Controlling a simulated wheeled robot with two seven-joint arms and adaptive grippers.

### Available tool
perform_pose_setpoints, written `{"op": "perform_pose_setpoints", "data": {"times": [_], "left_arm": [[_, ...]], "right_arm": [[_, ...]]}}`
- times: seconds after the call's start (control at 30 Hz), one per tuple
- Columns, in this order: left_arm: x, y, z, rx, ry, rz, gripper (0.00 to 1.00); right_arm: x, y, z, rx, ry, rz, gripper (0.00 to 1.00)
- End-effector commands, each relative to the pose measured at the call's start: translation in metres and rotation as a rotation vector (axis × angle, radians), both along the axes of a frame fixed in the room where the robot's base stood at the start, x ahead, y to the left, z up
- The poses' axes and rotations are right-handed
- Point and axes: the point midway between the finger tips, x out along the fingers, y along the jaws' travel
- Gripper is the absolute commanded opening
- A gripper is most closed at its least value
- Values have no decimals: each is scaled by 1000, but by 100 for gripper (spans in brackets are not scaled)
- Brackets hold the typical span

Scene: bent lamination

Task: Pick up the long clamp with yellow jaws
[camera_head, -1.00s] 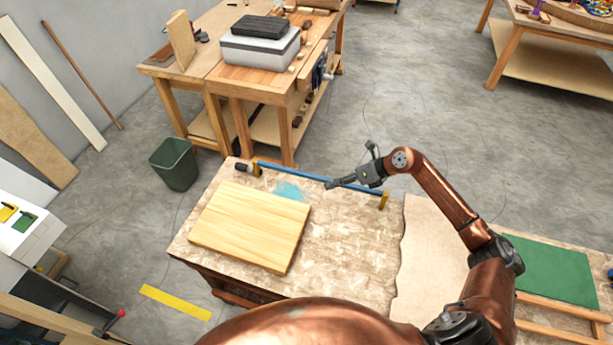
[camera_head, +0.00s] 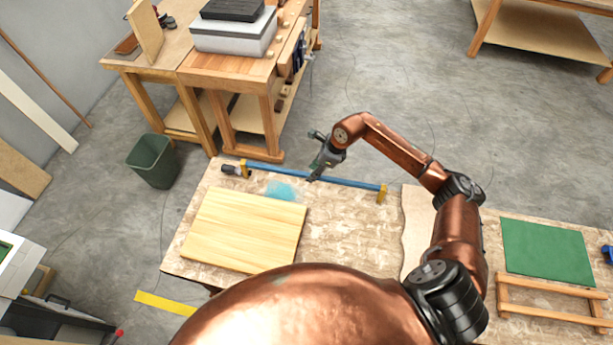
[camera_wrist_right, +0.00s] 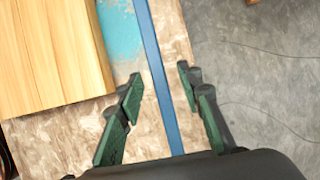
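The long clamp (camera_head: 345,181) has a blue bar, yellow jaws at both ends and a dark handle at its left end. It lies along the back edge of the worktable (camera_head: 340,235). My right gripper (camera_head: 314,176) is over the middle of the bar. In the right wrist view, its green-padded fingers (camera_wrist_right: 160,97) are open, with the blue bar (camera_wrist_right: 158,70) running between them, nearer the right finger. I cannot tell how far the fingertips are above the bar. My left gripper is not in view.
A wooden board (camera_head: 243,230) lies on the table in front of the clamp, next to a light blue patch (camera_head: 285,190). A green bin (camera_head: 152,160) stands on the floor to the left. A workbench (camera_head: 245,70) stands behind. A green mat (camera_head: 547,252) lies at right.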

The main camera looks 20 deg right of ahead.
Motion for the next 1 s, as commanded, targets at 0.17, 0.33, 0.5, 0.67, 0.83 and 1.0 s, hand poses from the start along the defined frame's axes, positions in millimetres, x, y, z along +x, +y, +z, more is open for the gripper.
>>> {"op": "perform_pose_setpoints", "data": {"times": [0.17,0.33,0.5,0.67,0.83,1.0], "left_arm": [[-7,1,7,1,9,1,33],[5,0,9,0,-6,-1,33],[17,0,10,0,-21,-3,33],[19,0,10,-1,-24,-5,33],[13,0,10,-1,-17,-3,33],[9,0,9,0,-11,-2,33]], "right_arm": [[3,10,-25,3,1,-2,33],[5,12,-39,1,2,-2,33],[5,12,-40,1,1,-3,33],[5,11,-40,0,0,-4,26],[5,11,-40,1,1,-5,14],[5,11,-40,1,1,-5,2]]}}
